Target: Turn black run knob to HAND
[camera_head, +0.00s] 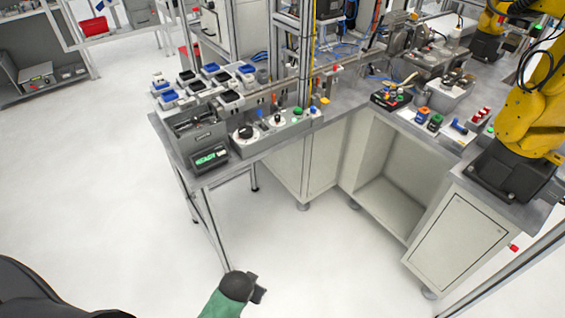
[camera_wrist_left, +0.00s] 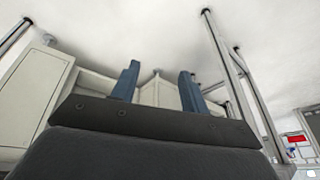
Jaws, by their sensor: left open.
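A grey control box (camera_head: 272,133) sits near the front edge of the left table. A black knob (camera_head: 246,132) stands on a pale round dial at its left end. Its setting and any HAND mark are too small to read. My left gripper (camera_wrist_left: 158,88) is open and empty in the left wrist view, its two blue fingers apart. No knob shows in that view. In the head view, a green and dark part of my arm shows low, in front of the table and well apart from the box. My right gripper is not in view.
A grey box with a green display (camera_head: 209,157) stands left of the control box. Several blue and black bins (camera_head: 211,70) lie behind. A table leg (camera_head: 207,220) stands below the corner. A yellow robot arm (camera_head: 530,105) is at right. The floor in front is clear.

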